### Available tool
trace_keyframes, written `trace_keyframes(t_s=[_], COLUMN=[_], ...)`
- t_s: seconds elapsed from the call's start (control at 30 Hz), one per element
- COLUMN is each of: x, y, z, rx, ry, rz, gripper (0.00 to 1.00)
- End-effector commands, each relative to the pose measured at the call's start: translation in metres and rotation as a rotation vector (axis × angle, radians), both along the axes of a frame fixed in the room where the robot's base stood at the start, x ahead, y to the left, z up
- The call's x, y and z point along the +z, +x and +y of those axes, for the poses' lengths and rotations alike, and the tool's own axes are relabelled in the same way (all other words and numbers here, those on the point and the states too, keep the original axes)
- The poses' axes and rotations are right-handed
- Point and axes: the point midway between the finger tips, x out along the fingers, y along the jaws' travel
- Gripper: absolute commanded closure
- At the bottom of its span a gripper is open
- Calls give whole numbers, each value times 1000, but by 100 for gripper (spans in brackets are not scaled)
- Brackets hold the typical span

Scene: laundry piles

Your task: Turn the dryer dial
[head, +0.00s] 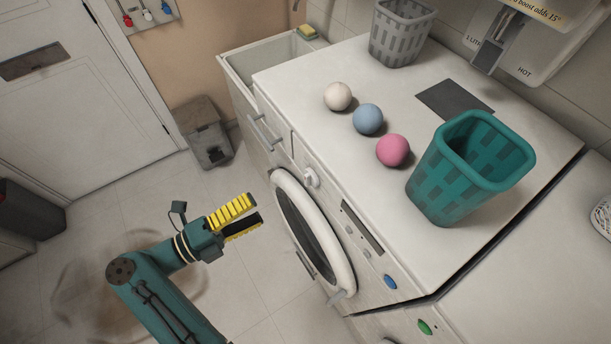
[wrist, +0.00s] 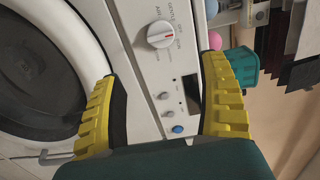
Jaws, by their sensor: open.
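The dryer dial (wrist: 160,34) is a round white knob with a red mark, on the white front panel with printed labels around it. In the head view the dial (head: 312,178) sits on the upper front of the machine, above the round door. My gripper (head: 246,214) has yellow ribbed fingers, open and empty, to the left of the machine front and apart from it. In the wrist view the dial shows beyond and between the fingertips of my gripper (wrist: 158,75).
The round door (head: 310,235) has a handle at its lower edge. On top stand white, blue and pink balls (head: 393,150), a teal basket (head: 436,190) and a grey basket (head: 385,45). A bin (head: 205,130) stands on the floor behind.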

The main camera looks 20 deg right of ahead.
Motion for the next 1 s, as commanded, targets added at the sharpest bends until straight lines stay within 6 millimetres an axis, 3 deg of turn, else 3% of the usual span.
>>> trace_keyframes(t_s=[0.3,0.5,0.67,0.93,1.0], x=[1,1,1,1,1], y=[9,16,18,18,18], z=[-79,-118,-131,-132,-132], rx=[-4,-1,1,2,2], ry=[-2,-2,-2,-3,-3], rz=[-1,-2,-3,-3,-3], gripper=[24,24,24,24,38])
